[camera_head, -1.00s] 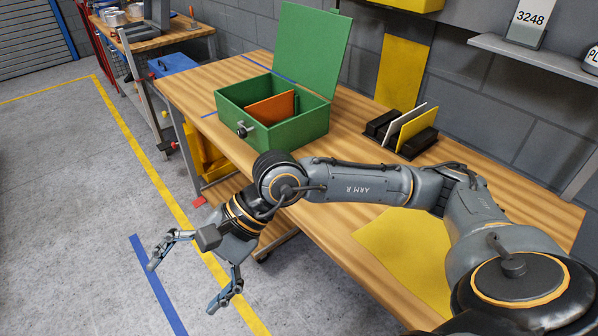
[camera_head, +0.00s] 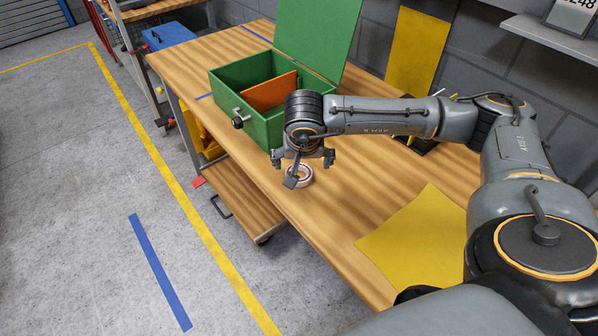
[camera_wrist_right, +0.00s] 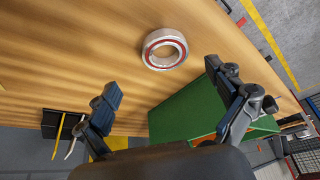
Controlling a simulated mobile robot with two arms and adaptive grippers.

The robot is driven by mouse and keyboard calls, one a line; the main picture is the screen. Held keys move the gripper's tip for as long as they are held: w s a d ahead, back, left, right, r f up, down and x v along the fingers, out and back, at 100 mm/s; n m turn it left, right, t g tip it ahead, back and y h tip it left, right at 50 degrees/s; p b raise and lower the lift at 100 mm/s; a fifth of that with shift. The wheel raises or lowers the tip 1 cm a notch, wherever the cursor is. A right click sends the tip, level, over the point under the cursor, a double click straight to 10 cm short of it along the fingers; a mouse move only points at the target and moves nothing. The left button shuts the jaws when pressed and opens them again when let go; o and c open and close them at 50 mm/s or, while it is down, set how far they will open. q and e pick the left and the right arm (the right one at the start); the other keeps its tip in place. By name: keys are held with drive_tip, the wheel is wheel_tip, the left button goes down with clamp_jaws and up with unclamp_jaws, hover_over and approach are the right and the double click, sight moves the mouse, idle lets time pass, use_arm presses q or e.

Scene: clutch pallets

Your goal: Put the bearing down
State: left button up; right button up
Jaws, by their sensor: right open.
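The bearing (camera_head: 308,174), a light ring with a red band, lies flat on the wooden table near its front edge, partly hidden by my right gripper. In the right wrist view the whole bearing (camera_wrist_right: 165,66) shows on the bare wood. My right gripper (camera_head: 302,158) is over the table, just above and behind the bearing in the head view. In the wrist view its two fingers (camera_wrist_right: 166,88) are spread wide with nothing between them, and the bearing is beyond the tips. My left gripper is not in view.
An open green box (camera_head: 262,132) with an orange divider (camera_head: 270,92) stands just left of my right gripper. A yellow sheet (camera_head: 415,240) lies on the table to the right. A dark holder with upright plates is partly hidden behind my arm. Bare wood surrounds the bearing.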

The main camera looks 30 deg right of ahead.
sight(299, 170)
drive_tip(key=shift+w+d+f, duration=0.1)
drive_tip(key=shift+w+f, duration=0.05)
drive_tip(key=shift+f, duration=0.15)
drive_tip(key=shift+w+f+p, duration=0.3)
drive_tip(key=shift+f+p, duration=0.1)
drive_tip(key=shift+f, duration=0.15)
drive_tip(key=shift+w+f+p, duration=0.25)
drive_tip(key=shift+f+p, duration=0.1)
drive_tip(key=shift+f, duration=0.2)
drive_tip(key=shift+x, duration=1.2)
drive_tip(key=shift+w+f, duration=0.2)
drive_tip(key=shift+f, duration=0.05)
drive_tip(key=shift+c, duration=0.9)
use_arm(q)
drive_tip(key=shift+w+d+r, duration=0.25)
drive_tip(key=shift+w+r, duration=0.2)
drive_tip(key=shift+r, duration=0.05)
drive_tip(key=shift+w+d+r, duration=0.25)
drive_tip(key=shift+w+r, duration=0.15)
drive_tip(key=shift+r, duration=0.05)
use_arm(e)
drive_tip(key=c, duration=1.3)
drive_tip(key=shift+r, duration=0.1)
drive_tip(key=shift+c, duration=0.2)
